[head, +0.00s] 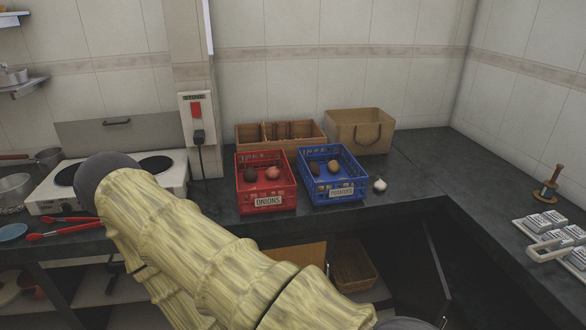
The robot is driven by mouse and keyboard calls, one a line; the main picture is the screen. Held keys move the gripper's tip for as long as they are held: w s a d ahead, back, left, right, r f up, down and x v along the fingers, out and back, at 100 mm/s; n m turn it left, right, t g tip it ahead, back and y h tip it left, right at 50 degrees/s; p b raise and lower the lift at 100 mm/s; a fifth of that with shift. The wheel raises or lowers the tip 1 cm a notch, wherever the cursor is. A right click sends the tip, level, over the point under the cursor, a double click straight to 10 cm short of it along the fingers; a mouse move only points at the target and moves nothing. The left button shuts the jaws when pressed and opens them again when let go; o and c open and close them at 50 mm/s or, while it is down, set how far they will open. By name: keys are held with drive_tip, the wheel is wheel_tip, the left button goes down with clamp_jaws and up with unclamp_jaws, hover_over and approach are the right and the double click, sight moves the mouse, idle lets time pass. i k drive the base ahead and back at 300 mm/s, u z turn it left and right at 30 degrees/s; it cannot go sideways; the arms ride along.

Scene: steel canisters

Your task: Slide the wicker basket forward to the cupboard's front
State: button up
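The wicker basket (354,266) is brown and sits low in the open space under the dark counter, a little right of the picture's middle.
A brown panel (299,255) stands left of the basket. A thin upright edge (436,262) is to its right.

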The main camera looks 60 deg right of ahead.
sight(356, 284)
drive_tip(key=z, duration=0.35)
drive_tip(key=i, duration=1.5)
drive_tip(key=z, duration=1.7)
drive_tip(key=i, duration=0.8)
drive_tip(key=z, duration=0.75)
